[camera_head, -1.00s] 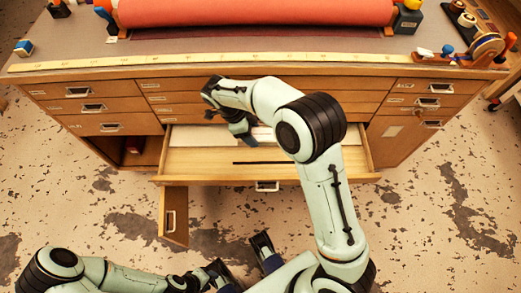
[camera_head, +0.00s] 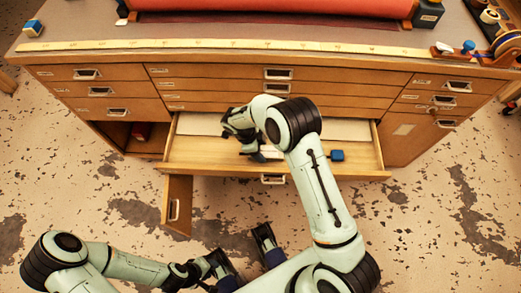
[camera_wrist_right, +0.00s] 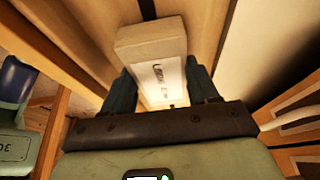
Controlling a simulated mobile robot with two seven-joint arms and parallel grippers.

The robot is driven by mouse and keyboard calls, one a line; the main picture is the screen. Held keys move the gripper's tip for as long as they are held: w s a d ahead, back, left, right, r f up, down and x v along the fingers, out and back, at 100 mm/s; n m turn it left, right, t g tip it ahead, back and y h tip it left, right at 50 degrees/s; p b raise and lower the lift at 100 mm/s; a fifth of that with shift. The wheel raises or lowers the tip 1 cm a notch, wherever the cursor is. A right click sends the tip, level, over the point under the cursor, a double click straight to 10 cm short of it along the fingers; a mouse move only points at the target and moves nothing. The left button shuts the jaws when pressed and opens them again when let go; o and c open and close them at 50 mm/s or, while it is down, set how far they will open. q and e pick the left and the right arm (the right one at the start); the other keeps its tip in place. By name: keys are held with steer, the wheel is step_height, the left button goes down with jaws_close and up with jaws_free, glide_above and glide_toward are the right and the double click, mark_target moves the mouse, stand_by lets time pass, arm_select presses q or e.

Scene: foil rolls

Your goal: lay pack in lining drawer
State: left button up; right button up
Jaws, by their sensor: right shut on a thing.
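A pale box-shaped pack (camera_wrist_right: 155,52) with a printed label is between the fingers of my right gripper (camera_wrist_right: 160,92) in the right wrist view. In the head view my right gripper (camera_head: 256,152) is over the open wide drawer (camera_head: 205,160), and mostly hides the pack. I cannot tell whether the pack touches the drawer floor. The drawer is pulled out below the shut wide drawers; its label is not readable.
A small blue block (camera_head: 337,155) and pale sheets (camera_head: 345,130) lie in the open drawer. A small door (camera_head: 177,205) stands open at its front left. The worktop carries a long ruler strip (camera_head: 220,45) and a red roll (camera_head: 270,5). The floor in front is clear.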

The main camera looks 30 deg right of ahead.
steer(key=shift+f, duration=0.3)
steer(key=shift+f, duration=0.25)
steer(key=o, duration=1.1)
steer(key=shift+r, duration=0.1)
steer(key=shift+r, duration=0.1)
steer(key=shift+r, duration=0.25)
steer(key=p+v, duration=0.1)
steer(key=v, duration=1)
steer(key=shift+w+a+r, duration=0.1)
steer(key=shift+w+r, duration=0.05)
steer(key=shift+r, duration=0.15)
